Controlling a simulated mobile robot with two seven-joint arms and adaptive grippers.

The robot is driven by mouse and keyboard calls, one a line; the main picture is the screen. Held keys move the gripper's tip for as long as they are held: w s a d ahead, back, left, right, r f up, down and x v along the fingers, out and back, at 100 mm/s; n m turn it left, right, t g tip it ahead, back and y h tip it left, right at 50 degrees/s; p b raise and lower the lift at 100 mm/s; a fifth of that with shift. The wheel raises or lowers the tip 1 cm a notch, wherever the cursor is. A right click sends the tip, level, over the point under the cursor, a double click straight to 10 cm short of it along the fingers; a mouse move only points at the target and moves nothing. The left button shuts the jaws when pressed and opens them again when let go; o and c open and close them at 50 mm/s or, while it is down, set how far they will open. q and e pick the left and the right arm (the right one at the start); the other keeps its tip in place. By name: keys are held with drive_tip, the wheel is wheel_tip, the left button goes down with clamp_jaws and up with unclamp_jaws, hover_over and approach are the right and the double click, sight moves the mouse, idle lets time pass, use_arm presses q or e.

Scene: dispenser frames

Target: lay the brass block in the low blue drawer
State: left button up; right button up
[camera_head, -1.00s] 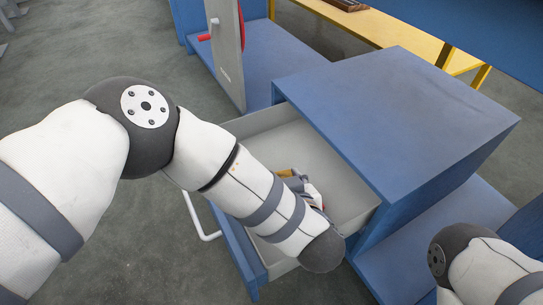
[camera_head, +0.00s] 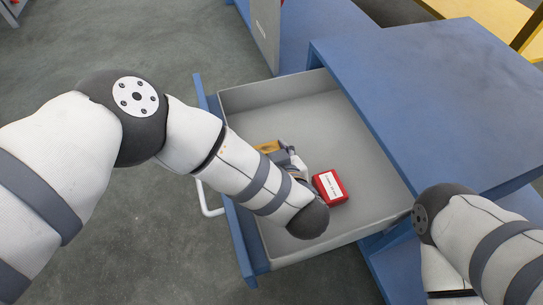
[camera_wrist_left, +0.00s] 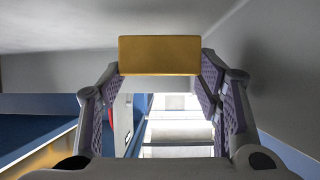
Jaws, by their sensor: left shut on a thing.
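The brass block (camera_head: 267,146) is held at the tip of my left gripper (camera_head: 284,157), over the inside of the open drawer. In the left wrist view the block (camera_wrist_left: 160,55) spans the gap between the fingertips. The low blue drawer (camera_head: 330,108) is pulled out, with a blue front panel and grey inner walls and floor. My left forearm covers part of its front side. I cannot tell whether the block touches the drawer floor. My right arm shows at the lower right, but its gripper is out of view.
A red box (camera_head: 329,187) with a white label lies in the drawer beside my left wrist. The blue cabinet (camera_head: 425,90) stands right of the drawer. A white handle (camera_head: 206,200) sticks out from the drawer front. The drawer floor's far part is clear.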

use_arm(q)
wheel_tip(320, 180, down, 2)
drive_tip(key=shift+f+b, duration=0.25)
drive_tip(key=shift+b, duration=0.05)
drive_tip(key=shift+r, duration=0.2)
drive_tip(key=shift+f, duration=0.15)
drive_tip(key=o, duration=1.2)
